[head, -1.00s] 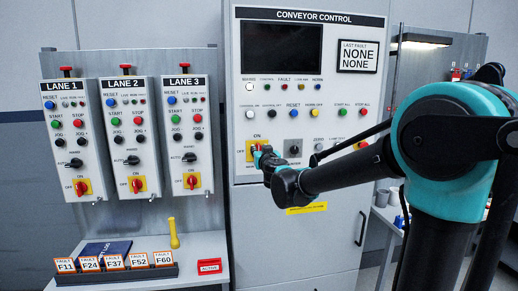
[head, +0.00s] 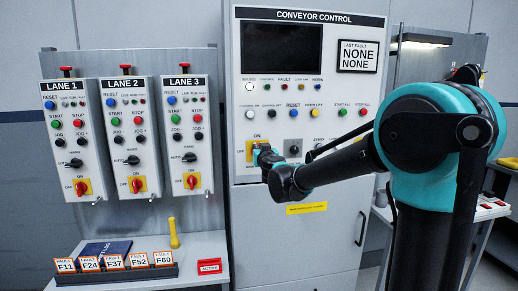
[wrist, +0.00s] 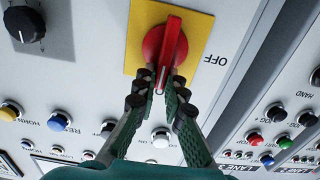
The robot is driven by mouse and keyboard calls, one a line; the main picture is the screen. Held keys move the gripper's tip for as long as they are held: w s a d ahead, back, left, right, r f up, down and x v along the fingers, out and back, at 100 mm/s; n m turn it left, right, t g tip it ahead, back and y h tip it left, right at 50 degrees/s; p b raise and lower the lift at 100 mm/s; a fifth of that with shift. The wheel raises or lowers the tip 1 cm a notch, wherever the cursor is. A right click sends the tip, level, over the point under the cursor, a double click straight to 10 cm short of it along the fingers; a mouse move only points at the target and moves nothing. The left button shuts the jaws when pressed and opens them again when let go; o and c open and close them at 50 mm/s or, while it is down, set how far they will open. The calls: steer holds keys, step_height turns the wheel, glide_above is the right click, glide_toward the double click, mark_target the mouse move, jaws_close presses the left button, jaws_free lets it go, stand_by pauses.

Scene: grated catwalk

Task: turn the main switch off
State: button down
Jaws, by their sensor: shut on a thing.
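The main switch is a red rotary handle (wrist: 166,42) on a yellow plate (wrist: 138,32) on the conveyor control cabinet (head: 290,220). In the wrist view, which sees the panel upside down, the handle points down the picture, toward the ON side; the OFF label (wrist: 215,60) is to its right. My gripper (wrist: 161,86) is shut on the handle's end, one finger on each side. In the head view my gripper (head: 262,153) is at the yellow plate (head: 249,153) and hides most of the handle.
A black selector knob (head: 294,148) sits right of the switch, with rows of buttons above. The lane boxes (head: 125,140) with similar red switches hang to the left. A shelf with fault cards (head: 115,263) stands below them.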

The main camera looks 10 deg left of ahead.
steer(key=shift+n, duration=0.3)
steer(key=a+n, duration=0.1)
steer(key=n, duration=0.3)
steer(key=f+n, duration=0.1)
steer(key=n, duration=0.4)
steer(key=a+f+n, duration=0.1)
steer(key=n, duration=0.3)
steer(key=shift+s+a, duration=0.3)
steer(key=shift+s, duration=0.1)
steer(key=shift+f+n, duration=0.2)
steer(key=shift+n, duration=0.85)
steer(key=shift+f+n, duration=0.2)
steer(key=shift+n, duration=0.85)
steer(key=c, duration=1.6)
jaws_free()
steer(key=shift+s, duration=0.1)
